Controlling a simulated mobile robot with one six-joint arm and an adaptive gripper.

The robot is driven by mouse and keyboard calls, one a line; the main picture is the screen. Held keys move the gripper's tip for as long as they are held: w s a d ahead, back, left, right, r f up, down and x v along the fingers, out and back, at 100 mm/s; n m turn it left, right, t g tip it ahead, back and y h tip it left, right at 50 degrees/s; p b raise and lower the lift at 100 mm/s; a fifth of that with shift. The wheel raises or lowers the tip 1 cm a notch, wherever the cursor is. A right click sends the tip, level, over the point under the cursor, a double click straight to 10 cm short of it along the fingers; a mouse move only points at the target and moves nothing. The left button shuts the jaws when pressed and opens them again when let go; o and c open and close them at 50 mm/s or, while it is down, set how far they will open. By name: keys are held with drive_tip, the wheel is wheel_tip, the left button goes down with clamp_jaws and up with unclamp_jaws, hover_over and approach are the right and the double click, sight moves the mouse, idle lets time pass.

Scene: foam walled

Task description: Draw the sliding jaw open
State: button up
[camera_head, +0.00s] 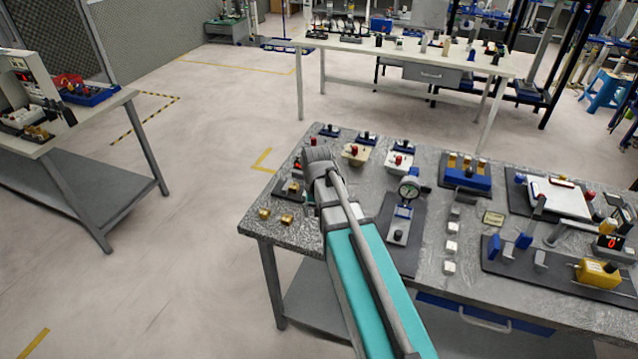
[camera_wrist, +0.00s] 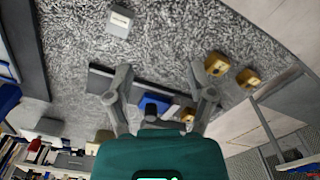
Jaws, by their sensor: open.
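My gripper (camera_head: 318,165) is over the left end of the grey workbench in the head view, its fingertips hidden by the arm. In the wrist view my gripper (camera_wrist: 161,88) has its two fingers spread wide and holds nothing. The fixture partly shows left of my gripper in the head view (camera_head: 290,188). I cannot tell which part is the sliding jaw, or whether a finger touches the fixture.
Two brass blocks (camera_head: 264,214) lie at the bench's front left corner. A dial gauge stand (camera_head: 398,232) and a column of white blocks (camera_head: 450,247) stand to the right. Farther right is a plate with blue blocks and a yellow block (camera_head: 597,273).

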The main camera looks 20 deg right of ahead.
drive_tip(key=w+d+r+m+p, duration=0.1)
drive_tip(key=w+d+r+p, duration=0.1)
drive_tip(key=w, duration=0.5)
drive_tip(key=w+d+r+m+p, duration=0.1)
drive_tip(key=w+d+r+p, duration=0.2)
drive_tip(key=w+r+p, duration=0.2)
drive_tip(key=w+r, duration=0.1)
drive_tip(key=w, duration=0.1)
drive_tip(key=shift+w+r+m, duration=0.2)
drive_tip(key=shift+w+m, duration=0.1)
drive_tip(key=shift+f, duration=0.15)
wheel_tip(320, 180, down, 14)
drive_tip(key=b, duration=1.4)
drive_tip(key=shift+r, duration=0.25)
drive_tip(key=shift+s, duration=0.1)
clamp_jaws()
